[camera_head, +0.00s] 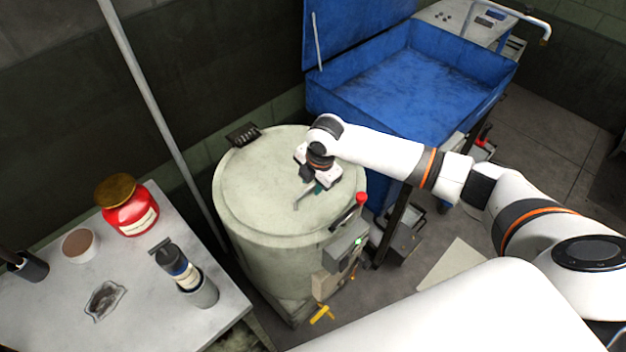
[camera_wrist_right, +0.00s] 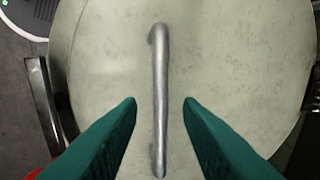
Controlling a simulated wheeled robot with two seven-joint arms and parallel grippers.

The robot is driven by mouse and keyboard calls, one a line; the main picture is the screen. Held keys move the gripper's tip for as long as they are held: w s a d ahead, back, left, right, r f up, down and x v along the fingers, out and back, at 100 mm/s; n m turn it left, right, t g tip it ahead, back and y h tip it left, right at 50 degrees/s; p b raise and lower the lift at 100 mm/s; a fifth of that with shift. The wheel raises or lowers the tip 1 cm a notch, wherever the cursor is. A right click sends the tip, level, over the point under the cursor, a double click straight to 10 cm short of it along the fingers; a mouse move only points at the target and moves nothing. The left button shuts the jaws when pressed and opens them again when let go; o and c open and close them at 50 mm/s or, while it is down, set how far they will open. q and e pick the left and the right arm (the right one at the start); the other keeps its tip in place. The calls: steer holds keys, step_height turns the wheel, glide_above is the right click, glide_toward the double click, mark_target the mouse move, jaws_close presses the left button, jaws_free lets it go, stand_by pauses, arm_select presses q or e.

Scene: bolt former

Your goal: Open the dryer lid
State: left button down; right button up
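The dryer (camera_head: 262,265) is a pale green round drum, with its flat lid (camera_head: 255,180) shut on top. The lid has a grey metal bar handle (camera_wrist_right: 160,60), partly hidden by my right gripper in the head view. My right gripper (camera_wrist_right: 160,103) has green fingers and points down at the lid. Its fingers are apart, one on each side of the bar in the wrist view, with gaps on both sides. It also shows in the head view (camera_head: 314,188), low over the lid's right part. I cannot tell its height above the bar. My left gripper is not in view.
A dark hinge (camera_head: 243,135) sits at the lid's back edge. A red-knobbed lever (camera_head: 350,212) and control box (camera_head: 345,247) are at the front right. A blue bin (camera_head: 345,102) stands behind. A table (camera_head: 140,300) at left holds a red jar (camera_head: 130,213).

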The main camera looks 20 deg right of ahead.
jaws_close()
stand_by(0.3)
steer(key=w+a+r+p, duration=0.1)
steer(key=w+r+p, duration=0.1)
steer(key=r, duration=0.4)
steer(key=w+a+r+g+p, duration=0.1)
steer(key=w+r+p, duration=0.2)
steer(key=r, duration=0.3)
steer(key=w+a+r+g+h+p, duration=0.1)
steer(key=w+r+p, duration=0.2)
steer(key=r, duration=0.3)
steer(key=shift+w+a, duration=0.25)
steer(key=shift+w, duration=0.3)
